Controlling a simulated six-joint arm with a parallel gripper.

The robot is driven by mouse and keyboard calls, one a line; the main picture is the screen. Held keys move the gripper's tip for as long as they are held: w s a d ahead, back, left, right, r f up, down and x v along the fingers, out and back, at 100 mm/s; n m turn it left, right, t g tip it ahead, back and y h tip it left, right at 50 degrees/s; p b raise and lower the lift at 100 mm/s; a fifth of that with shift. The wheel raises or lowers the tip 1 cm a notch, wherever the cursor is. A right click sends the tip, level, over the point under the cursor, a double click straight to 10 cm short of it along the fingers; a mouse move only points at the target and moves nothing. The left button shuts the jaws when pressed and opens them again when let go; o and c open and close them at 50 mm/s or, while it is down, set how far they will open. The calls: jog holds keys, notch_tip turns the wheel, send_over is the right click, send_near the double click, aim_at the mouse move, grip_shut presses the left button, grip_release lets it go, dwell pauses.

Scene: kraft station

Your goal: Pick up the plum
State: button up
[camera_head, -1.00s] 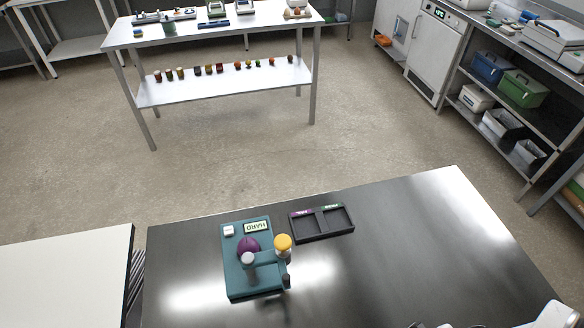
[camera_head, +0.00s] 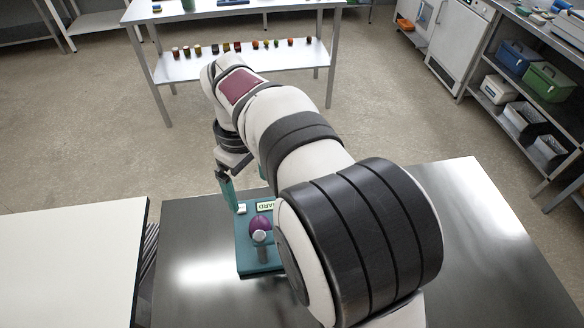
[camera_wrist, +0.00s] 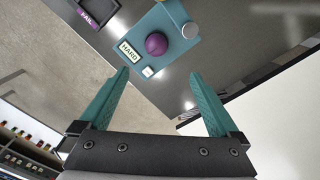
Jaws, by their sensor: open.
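The purple plum (camera_head: 261,224) sits on a teal device (camera_head: 243,258) on the dark metal table, partly behind a grey cylindrical post. In the wrist view the plum (camera_wrist: 156,44) lies on the teal base (camera_wrist: 134,31), beside a grey post, with a label reading HARD and a white button near it. My gripper (camera_wrist: 162,82) is open and empty, its two teal fingers spread apart, with the plum ahead of and between them at a distance. In the head view my gripper (camera_head: 232,195) hangs near the device's far left corner.
In the wrist view a dark tray (camera_wrist: 84,12) marked FAIL stands left of the device; my arm hides it in the head view. A white table (camera_head: 70,255) adjoins on the left. The dark table's right side (camera_head: 480,240) is clear.

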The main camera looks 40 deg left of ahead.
aim_at(259, 221)
jog(key=f, duration=1)
jog(key=w+f, duration=0.1)
jog(key=f, duration=0.4)
jog(key=shift+f, duration=0.25)
jog(key=c, duration=1.5)
